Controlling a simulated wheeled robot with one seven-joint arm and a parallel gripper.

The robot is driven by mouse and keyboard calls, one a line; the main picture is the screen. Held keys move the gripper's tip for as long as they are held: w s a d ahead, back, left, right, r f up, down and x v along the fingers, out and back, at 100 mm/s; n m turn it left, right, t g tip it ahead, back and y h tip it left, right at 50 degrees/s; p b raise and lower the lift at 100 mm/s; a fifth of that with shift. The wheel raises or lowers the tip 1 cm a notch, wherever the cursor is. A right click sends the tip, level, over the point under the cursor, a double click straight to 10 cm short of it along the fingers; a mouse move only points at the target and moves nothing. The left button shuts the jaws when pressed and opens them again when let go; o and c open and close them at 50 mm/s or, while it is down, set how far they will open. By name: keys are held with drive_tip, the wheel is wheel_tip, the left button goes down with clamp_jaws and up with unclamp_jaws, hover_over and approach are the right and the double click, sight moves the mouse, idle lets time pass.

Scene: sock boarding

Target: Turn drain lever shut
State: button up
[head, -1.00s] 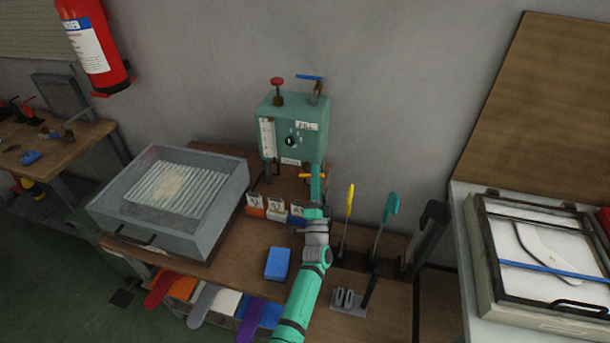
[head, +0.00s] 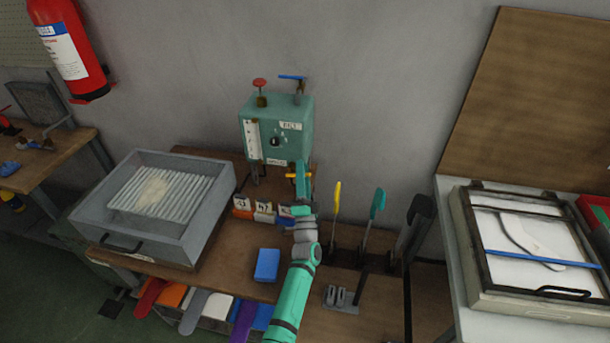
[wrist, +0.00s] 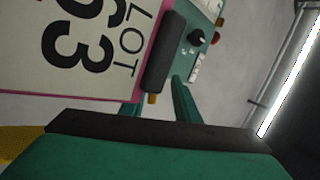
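The green box (head: 278,130) stands at the back of the wooden bench, with a dial and white labels on its front. A yellow lever (head: 291,175) shows low at its right front, partly hidden by my gripper; I take it for the drain lever. My gripper (head: 303,170) is at this lever, in front of the box's lower right corner. Whether its fingers touch or grasp the lever is hidden. In the wrist view the box (wrist: 195,50) with its black knob is beyond the dark finger pads, and the gap between the fingers is unclear.
A blue lever (head: 290,77) and a red knob (head: 259,83) top the box. A grey tray (head: 205,225) is left; lot cards (head: 262,207) stand close below my gripper. Upright yellow (head: 337,198) and teal (head: 376,205) handles stand right. A blue block (head: 266,264) lies in front.

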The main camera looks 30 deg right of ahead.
drive_tip(key=s+a+r, duration=0.3)
drive_tip(key=s+r, duration=0.3)
drive_tip(key=s+a+r, duration=0.3)
drive_tip(key=s+r, duration=0.3)
drive_tip(key=shift+s+a, duration=0.15)
drive_tip(key=shift+a, duration=0.1)
drive_tip(key=shift+f, duration=0.1)
